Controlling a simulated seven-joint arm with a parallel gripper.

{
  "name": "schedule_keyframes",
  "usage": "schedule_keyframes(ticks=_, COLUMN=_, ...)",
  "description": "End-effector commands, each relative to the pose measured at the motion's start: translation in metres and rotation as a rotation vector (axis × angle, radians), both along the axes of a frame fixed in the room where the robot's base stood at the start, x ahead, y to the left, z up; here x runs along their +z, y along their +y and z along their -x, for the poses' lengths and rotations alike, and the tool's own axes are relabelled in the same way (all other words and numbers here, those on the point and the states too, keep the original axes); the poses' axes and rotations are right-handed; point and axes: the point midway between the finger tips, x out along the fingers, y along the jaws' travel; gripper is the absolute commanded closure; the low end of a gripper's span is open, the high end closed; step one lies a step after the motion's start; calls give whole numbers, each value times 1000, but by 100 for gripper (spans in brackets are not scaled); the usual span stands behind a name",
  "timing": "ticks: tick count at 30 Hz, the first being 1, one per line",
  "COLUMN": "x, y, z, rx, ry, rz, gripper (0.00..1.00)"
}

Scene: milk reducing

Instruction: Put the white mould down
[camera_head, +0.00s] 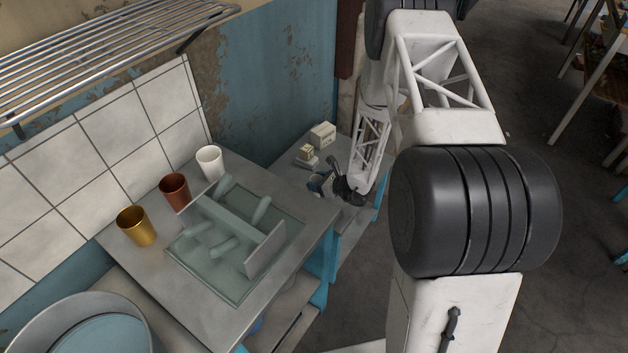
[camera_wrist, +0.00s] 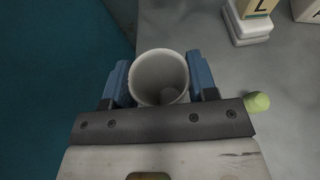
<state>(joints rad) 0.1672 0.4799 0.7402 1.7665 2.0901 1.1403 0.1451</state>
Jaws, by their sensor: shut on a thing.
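The white mould (camera_wrist: 160,66) is a round, open-topped, cup-like vessel in the wrist view. My gripper (camera_wrist: 160,80) is shut on it, with one blue finger on each side. I look down into its open mouth and its inside looks empty. In the head view my gripper (camera_head: 321,184) is low over the far grey counter (camera_head: 290,163), near its front edge. The mould is small and partly hidden there. I cannot tell whether its base touches the counter.
A cream lettered block on a white base (camera_wrist: 250,22) and a white box (camera_head: 322,134) stand behind my gripper. Gold (camera_head: 137,226), copper (camera_head: 174,191) and white (camera_head: 210,162) cups stand on the nearer counter by a glassy rack (camera_head: 222,235).

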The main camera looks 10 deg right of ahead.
Motion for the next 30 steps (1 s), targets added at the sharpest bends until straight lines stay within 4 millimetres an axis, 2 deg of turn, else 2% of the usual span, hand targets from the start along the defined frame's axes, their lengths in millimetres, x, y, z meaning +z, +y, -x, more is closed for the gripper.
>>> schedule_keyframes(ticks=3, x=-2, y=0, z=-18, rx=0, ry=0, rz=0, gripper=70)
schedule_keyframes(ticks=7, x=-2, y=0, z=-28, rx=0, ry=-1, rz=1, gripper=70)
schedule_keyframes(ticks=20, x=-2, y=1, z=-32, rx=0, ry=-1, rz=1, gripper=70)
schedule_keyframes(ticks=26, x=-4, y=1, z=-45, rx=0, ry=0, rz=0, gripper=70)
schedule_keyframes(ticks=30, x=-18, y=1, z=-44, rx=0, ry=1, rz=0, gripper=70)
